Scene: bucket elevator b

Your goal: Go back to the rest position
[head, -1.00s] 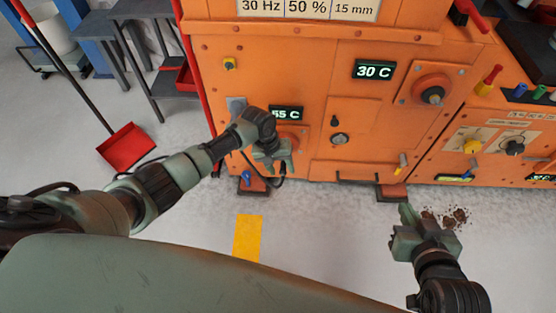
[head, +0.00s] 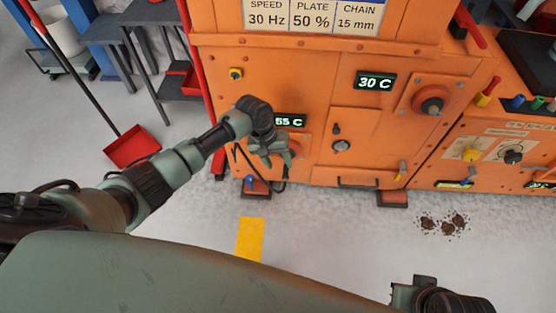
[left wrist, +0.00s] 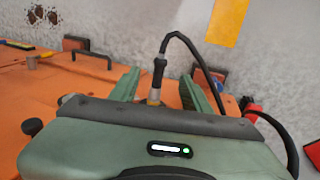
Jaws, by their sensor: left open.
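My left gripper (head: 277,154) is in front of the lower part of the orange machine (head: 320,100), near a small display reading about 55 C. It is open. In the left wrist view its two green fingers (left wrist: 165,88) stand apart, with a black cable and plug (left wrist: 157,75) showing between them; I cannot tell whether they touch it. My right gripper (head: 405,290) shows only in part at the bottom right edge of the head view, low over the floor, and its fingertips are not clear.
Dark brown crumbs (head: 443,224) lie on the grey floor at the right. A yellow floor mark (head: 250,239) is at the centre. A red dustpan (head: 132,147) and dark shelving (head: 165,60) stand at the left. The floor in front of the machine is mostly clear.

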